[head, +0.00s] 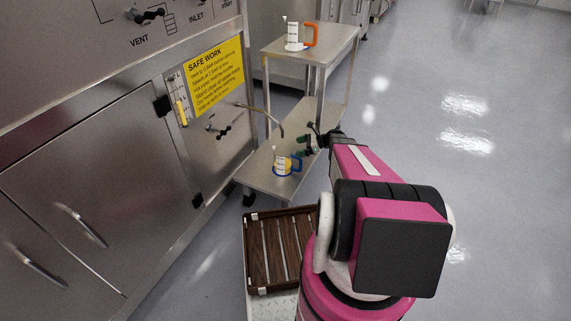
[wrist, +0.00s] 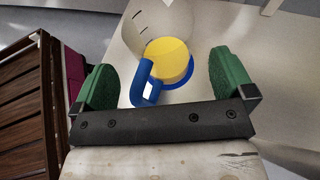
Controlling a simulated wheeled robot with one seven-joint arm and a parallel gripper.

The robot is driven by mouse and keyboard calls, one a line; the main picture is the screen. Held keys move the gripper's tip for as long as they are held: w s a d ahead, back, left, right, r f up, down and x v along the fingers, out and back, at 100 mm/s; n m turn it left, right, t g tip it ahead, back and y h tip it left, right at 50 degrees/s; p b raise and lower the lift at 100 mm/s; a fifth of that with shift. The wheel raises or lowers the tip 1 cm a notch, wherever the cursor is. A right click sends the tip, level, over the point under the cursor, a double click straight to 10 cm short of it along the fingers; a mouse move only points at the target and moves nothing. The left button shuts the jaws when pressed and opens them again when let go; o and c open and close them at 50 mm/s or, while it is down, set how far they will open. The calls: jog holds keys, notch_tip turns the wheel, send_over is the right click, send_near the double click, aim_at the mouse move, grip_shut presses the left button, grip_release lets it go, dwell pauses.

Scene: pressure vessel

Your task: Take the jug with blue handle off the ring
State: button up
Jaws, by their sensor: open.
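The jug with blue handle (head: 281,163) stands upright on the lower shelf of a steel stand, with yellow contents. It also shows in the wrist view (wrist: 168,60), where its blue handle (wrist: 144,82) points toward my gripper. A blue ring (wrist: 192,76) shows around the jug's base and is partly hidden by the jug. My gripper (wrist: 165,78) is open, its green fingers on either side of the handle in the picture. In the head view my gripper (head: 307,140) is just beyond the jug and to its right. I cannot tell whether it touches the handle.
A jug with an orange handle (head: 297,38) stands on the stand's upper shelf (head: 335,42). A bent outlet pipe (head: 268,115) reaches from the steel vessel front over the lower shelf (head: 262,178). A brown slatted tray (head: 249,262) is nearer me. The floor at right is clear.

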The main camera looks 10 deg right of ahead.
aim_at(288, 162)
jog(key=x, duration=0.5)
jog(key=shift+s+d+f, duration=0.1)
jog(key=shift+s+f, duration=0.05)
jog(key=c, duration=1)
